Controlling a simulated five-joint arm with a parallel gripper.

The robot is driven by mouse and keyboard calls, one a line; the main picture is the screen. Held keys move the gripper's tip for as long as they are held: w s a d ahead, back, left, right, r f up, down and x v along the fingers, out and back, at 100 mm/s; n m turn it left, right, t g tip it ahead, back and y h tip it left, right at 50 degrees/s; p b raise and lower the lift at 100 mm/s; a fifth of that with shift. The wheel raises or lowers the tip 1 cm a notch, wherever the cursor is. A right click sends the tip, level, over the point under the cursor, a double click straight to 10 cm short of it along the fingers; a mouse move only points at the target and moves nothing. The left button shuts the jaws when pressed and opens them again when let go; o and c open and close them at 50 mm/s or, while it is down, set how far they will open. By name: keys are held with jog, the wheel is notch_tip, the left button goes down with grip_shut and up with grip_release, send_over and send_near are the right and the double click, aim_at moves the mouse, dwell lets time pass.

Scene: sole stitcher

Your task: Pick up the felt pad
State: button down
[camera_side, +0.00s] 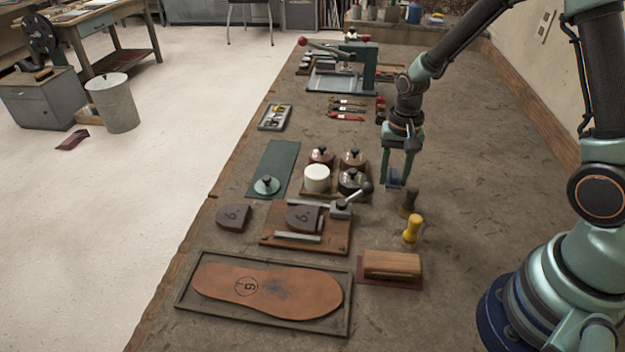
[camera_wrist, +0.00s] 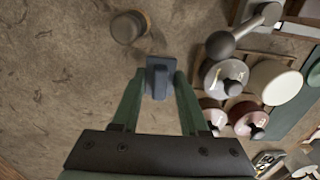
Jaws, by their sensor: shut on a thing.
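A small blue-grey block with a raised ridge, which I take to be the felt pad (camera_side: 396,183), is between the fingertips of my gripper (camera_side: 397,170). In the wrist view the pad (camera_wrist: 158,65) sits at the ends of the two green fingers of my gripper (camera_wrist: 159,80), which are shut on its ridge. Its flat base shows beyond the fingertips. I cannot tell whether its underside touches the bench or is slightly above it.
Lidded pots (camera_side: 352,181) and a clamp lever with a ball knob (camera_side: 365,188) are left of my gripper. The bench (camera_side: 480,180) to the right is bare.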

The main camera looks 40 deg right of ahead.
aim_at(395, 172)
notch_tip(395, 172, up, 17)
jog(key=shift+r, duration=0.1)
jog(key=c, duration=1)
grip_release()
grip_shut()
jog(key=w+a+f, duration=0.8)
jog(key=w+a, duration=0.4)
jog(key=shift+f, duration=3.05)
